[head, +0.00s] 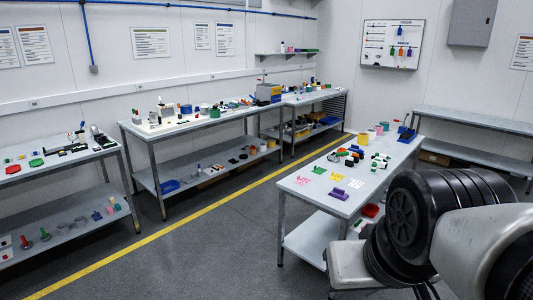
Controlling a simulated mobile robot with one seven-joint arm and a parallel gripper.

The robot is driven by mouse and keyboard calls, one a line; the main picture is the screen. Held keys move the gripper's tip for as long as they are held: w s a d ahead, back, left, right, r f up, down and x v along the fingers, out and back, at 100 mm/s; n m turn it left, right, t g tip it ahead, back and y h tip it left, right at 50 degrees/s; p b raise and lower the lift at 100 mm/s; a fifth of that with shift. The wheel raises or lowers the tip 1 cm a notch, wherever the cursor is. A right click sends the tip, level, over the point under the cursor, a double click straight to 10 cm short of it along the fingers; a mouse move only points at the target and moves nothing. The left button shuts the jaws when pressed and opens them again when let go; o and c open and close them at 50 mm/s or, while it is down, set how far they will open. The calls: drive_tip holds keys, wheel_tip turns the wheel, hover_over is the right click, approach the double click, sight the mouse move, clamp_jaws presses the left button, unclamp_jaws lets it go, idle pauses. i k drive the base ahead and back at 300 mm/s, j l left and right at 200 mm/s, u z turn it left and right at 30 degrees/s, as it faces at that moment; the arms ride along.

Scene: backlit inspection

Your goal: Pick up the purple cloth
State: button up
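A small purple thing (337,194) lies near the front end of the white-topped table at the right. It is the clearest purple thing there, but it is too small to tell whether it is a folded cloth or something stiffer. My arm fills the lower right of the head view and stands beside this table, hiding part of its right side. My gripper is not in view, and I see nothing held.
Pink (304,181), yellow and green pieces lie around the purple thing, with several small coloured parts farther back. A yellow floor line (215,205) runs along the open grey aisle.

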sight(339, 193)
drive_tip(key=i+z, duration=0.1)
drive_tip(key=i, duration=0.4)
drive_tip(key=i+j+z, duration=0.1)
drive_tip(key=i, duration=0.45)
drive_tip(key=i+j+z, duration=0.15)
drive_tip(key=i, duration=0.35)
drive_tip(key=i+j+z, duration=0.25)
drive_tip(key=i+z, duration=0.2)
drive_tip(key=i+j+z, duration=0.65)
drive_tip(key=i+j, duration=0.35)
drive_tip(key=j, duration=0.15)
